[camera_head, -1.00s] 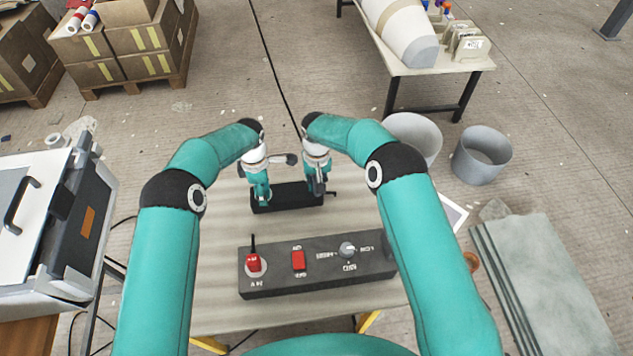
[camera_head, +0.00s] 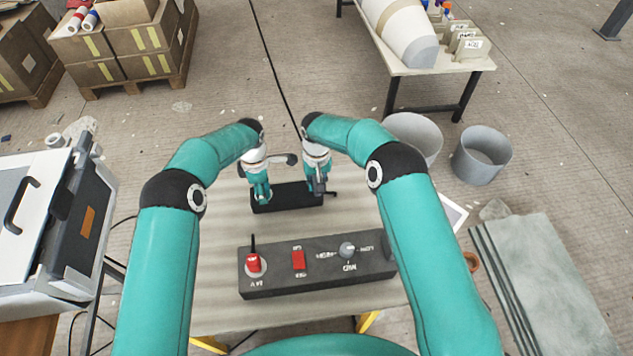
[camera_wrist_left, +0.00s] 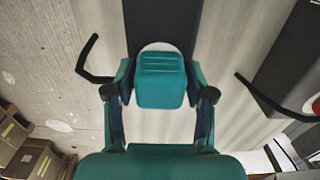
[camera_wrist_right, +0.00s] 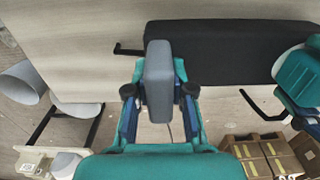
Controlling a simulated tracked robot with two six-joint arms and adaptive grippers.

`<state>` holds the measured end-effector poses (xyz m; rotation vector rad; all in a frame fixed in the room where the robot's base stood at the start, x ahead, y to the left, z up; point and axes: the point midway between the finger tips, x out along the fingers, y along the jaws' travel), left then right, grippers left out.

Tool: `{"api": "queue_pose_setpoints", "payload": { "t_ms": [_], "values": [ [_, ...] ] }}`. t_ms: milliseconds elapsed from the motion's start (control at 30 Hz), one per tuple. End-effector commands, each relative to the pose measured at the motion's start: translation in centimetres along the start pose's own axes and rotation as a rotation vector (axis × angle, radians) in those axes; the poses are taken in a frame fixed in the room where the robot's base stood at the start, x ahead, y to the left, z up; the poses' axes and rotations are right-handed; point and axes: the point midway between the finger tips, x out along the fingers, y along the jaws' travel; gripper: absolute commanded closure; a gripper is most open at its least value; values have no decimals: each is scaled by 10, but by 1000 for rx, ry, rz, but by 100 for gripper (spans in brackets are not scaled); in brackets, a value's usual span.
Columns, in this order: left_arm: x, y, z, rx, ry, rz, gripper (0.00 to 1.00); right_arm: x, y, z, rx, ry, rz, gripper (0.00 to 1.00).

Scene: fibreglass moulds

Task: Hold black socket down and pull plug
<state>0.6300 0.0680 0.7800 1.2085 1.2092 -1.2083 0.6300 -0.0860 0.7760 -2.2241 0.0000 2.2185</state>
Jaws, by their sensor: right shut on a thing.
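The black socket (camera_head: 288,199) is a long dark block on the table; it also shows in the right wrist view (camera_wrist_right: 225,45). A teal ribbed plug (camera_wrist_left: 160,80) sits over a white round seat on it. My left gripper (camera_head: 261,196) is at the left end of the socket. Its fingers stand open on both sides of the plug, which shows also in the right wrist view (camera_wrist_right: 298,75). My right gripper (camera_head: 318,188) is at the other end, shut on a grey upright block (camera_wrist_right: 158,80) there. The arms hide part of the socket in the head view.
A control box (camera_head: 318,264) with a red button, red switch and grey knob lies nearer me on the table (camera_head: 215,285). A grey case (camera_head: 60,230) stands at left. Two grey buckets (camera_head: 482,155) and stacked sheets (camera_head: 545,280) are at right.

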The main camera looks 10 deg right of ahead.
Motion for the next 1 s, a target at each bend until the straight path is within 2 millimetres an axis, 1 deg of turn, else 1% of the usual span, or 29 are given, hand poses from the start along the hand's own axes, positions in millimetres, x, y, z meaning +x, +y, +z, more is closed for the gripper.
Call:
{"api": "queue_pose_setpoints", "payload": {
  "t_ms": [33, 200, 267, 300, 533, 1000],
  "values": [
    [1, 0, 0, 0, 0, 0, 59, 7, 0, 6, -2, -18, 2, 100],
    [1, 0, 0, 0, 0, 0, 88, 7, 0, 6, -2, -18, 2, 100],
    [1, 0, 0, 0, 0, 0, 98, 7, 0, 6, -2, -18, 2, 100],
    [1, 0, 0, 0, 0, 0, 100, 7, 0, 6, -2, -18, 2, 100],
    [-1, 0, 0, 0, 0, 1, 100, 7, 0, 6, -2, -18, 2, 100],
    [-20, 0, 0, 0, 0, 2, 100, 7, 0, 6, -2, -17, 2, 100]
  ]
}}
